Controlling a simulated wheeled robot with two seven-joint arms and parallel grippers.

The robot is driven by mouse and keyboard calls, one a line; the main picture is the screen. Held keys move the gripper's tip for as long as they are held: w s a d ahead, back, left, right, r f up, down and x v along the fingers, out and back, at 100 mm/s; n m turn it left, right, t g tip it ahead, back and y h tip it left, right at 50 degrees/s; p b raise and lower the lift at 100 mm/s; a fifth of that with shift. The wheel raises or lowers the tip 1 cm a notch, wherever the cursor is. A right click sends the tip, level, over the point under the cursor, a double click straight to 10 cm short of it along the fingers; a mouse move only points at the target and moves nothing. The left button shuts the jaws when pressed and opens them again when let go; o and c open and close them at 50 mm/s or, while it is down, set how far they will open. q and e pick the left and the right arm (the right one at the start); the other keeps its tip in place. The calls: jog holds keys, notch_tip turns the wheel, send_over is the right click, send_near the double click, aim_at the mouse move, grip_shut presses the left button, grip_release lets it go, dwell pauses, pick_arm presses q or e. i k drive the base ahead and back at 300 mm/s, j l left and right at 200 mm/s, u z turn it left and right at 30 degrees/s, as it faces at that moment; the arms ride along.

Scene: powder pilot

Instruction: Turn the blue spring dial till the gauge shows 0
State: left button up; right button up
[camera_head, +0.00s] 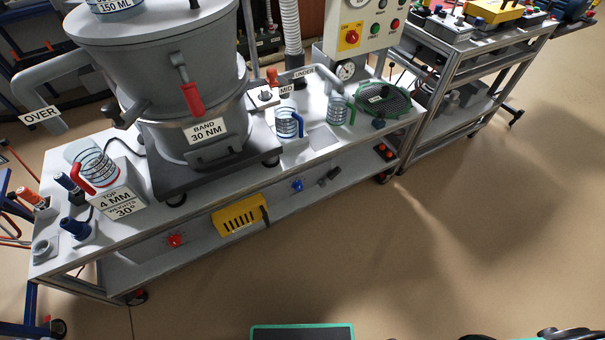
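A small blue dial (297,185) sits low on the front of the steel bench, right of the yellow guard. I take it for the spring dial; its markings are too small to read. A round white-faced gauge (346,70) is at the bottom of the upright control panel, above the bench top. Its needle and numbers are too small to read. Neither of my grippers can be made out in the head view, and nothing is seen touching the dial.
The steel bench (345,157) carries a large grey sieve machine (165,70) and several jugs. A red knob (175,240) and a yellow guard (240,215) are low on its front. A second bench (470,50) stands at right. The floor (400,250) in front is clear.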

aim_at(297, 187)
jog(key=l+z, duration=0.1)
jog(key=l, duration=0.45)
jog(key=i+l+z, duration=0.1)
jog(key=l, duration=0.5)
jog(key=i+l+z, duration=0.1)
jog(key=l, duration=0.45)
